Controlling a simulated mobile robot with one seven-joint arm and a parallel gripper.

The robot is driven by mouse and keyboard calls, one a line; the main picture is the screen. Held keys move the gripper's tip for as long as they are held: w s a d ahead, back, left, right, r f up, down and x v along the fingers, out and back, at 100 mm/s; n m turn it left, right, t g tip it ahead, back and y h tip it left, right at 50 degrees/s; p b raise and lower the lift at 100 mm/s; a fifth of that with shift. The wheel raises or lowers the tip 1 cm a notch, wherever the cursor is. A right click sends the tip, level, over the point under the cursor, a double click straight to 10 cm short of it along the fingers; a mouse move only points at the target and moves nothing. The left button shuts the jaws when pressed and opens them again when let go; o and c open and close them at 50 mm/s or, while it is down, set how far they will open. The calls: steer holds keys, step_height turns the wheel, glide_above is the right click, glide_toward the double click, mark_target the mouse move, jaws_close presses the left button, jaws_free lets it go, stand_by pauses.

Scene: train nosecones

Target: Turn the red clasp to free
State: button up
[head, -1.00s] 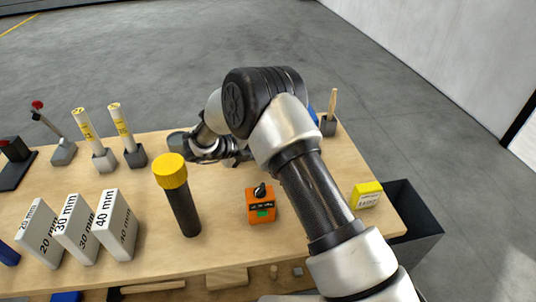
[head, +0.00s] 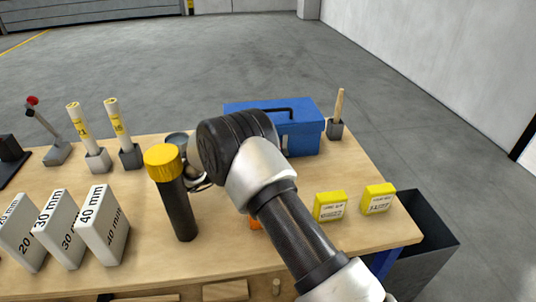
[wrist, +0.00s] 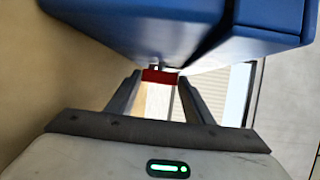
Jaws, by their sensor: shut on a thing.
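The red clasp (wrist: 160,76) shows in the wrist view as a small red bar at the lower edge of the blue toolbox (wrist: 150,25). My gripper (wrist: 160,79) has its two fingertips at the ends of the red bar and is shut on it. In the head view the blue toolbox (head: 300,137) stands at the back right of the table, with a dark handle on its lid. My arm hides the gripper and the clasp there.
A black cylinder with a yellow cap (head: 178,205) stands left of my arm. Two yellow boxes (head: 330,207) (head: 378,199) sit to its right. An orange box (head: 254,222) is mostly hidden by my arm. A dark bin (head: 425,235) stands off the right edge.

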steer(key=shift+s+d+f, duration=0.1)
steer(key=shift+d, duration=0.05)
steer(key=o, duration=1.1)
steer(key=shift+c, duration=0.2)
